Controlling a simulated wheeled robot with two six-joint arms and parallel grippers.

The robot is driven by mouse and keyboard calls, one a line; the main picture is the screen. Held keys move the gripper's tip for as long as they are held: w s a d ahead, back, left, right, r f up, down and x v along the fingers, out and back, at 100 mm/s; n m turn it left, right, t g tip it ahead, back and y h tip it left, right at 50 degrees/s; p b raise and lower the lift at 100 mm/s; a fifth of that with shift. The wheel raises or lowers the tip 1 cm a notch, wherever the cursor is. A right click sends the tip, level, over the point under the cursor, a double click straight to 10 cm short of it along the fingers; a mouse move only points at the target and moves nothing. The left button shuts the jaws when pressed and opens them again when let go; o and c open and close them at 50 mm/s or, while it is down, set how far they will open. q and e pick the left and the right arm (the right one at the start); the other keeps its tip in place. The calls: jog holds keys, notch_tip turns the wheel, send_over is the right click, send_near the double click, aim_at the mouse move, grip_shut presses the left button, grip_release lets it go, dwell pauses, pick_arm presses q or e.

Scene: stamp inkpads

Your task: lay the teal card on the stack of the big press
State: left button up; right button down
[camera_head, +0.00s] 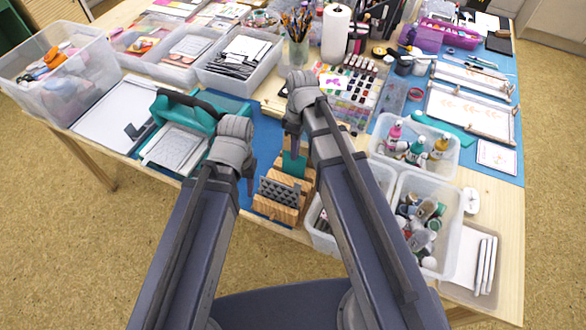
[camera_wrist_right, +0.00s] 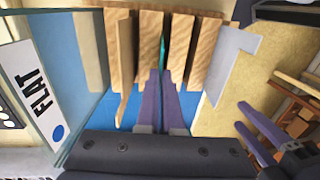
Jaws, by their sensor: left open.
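The teal card (camera_head: 294,164) stands on edge in a slot of the wooden rack (camera_head: 272,209). In the right wrist view only a thin strip of the teal card (camera_wrist_right: 162,50) shows between the wooden slats (camera_wrist_right: 149,45). My right gripper (camera_head: 294,148) is above the rack, its fingers (camera_wrist_right: 162,78) closed together on the card's edge. My left gripper (camera_head: 250,180) is open and empty, left of the rack; its spread fingers (camera_wrist_right: 256,134) also show in the right wrist view. The big teal press (camera_head: 203,117) stands at left, with a stack of pale sheets (camera_head: 174,150) at its front.
A grey plate (camera_head: 280,192) stands in the rack near my left gripper. Clear bins with bottles (camera_head: 415,144) and jars (camera_head: 420,220) lie to the right. A cup of brushes (camera_head: 298,50) and a paper roll (camera_head: 336,32) stand behind. A blue mat (camera_head: 266,135) shows between rack and press.

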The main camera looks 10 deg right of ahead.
dwell(0.4)
notch_tip(320, 180, up, 7)
jog(key=w+p, duration=0.1)
jog(key=p, duration=0.6)
jog(key=shift+d+r, duration=0.2)
jog(key=shift+d, duration=0.15)
dwell(0.4)
